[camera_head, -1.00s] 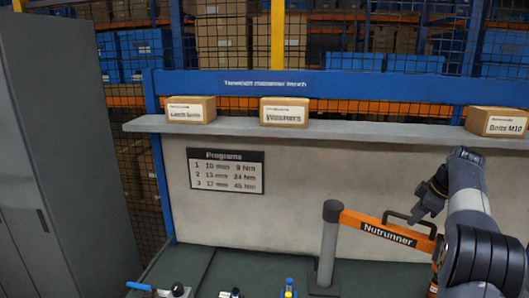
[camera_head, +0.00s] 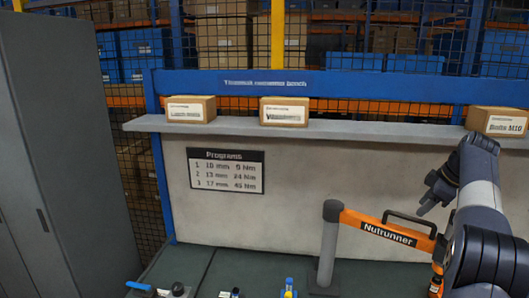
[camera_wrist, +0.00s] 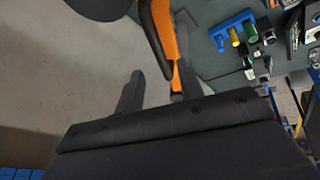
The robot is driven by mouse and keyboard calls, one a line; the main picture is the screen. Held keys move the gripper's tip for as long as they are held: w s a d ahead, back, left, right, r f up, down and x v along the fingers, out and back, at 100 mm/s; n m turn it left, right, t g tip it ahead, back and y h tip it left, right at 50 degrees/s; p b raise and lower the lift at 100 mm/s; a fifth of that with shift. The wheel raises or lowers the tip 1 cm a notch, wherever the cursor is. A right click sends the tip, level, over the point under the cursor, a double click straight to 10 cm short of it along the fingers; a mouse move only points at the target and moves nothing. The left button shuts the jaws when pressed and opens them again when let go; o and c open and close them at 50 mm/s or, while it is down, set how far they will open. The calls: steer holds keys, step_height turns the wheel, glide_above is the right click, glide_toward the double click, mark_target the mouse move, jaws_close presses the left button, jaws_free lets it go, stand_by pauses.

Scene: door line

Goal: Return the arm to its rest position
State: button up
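My gripper (camera_head: 424,207) is at the right in the head view, in front of the grey back panel and just above the orange Nutrunner arm (camera_head: 362,227). My arm reaches up from the lower right and bends over at the top. In the wrist view the two dark fingers (camera_wrist: 153,92) stand apart with nothing held between them. The orange Nutrunner arm (camera_wrist: 163,32) also shows there, close to the right finger.
A shelf (camera_head: 350,129) crosses above the bench with labelled boxes; the Bolts M10 box (camera_head: 496,122) is near my wrist. A grey post (camera_head: 328,245) carries the Nutrunner. A blue holder (camera_wrist: 232,28) with coloured pieces is on the bench. A grey cabinet (camera_head: 65,150) stands left.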

mark_target(414, 219)
steer(key=x, duration=0.5)
steer(key=shift+f, duration=0.15)
steer(key=shift+s+a+m, duration=0.3)
steer(key=shift+s+a, duration=0.05)
steer(key=shift+s, duration=0.1)
steer(key=shift+a+r, duration=0.1)
steer(key=shift+r, duration=0.15)
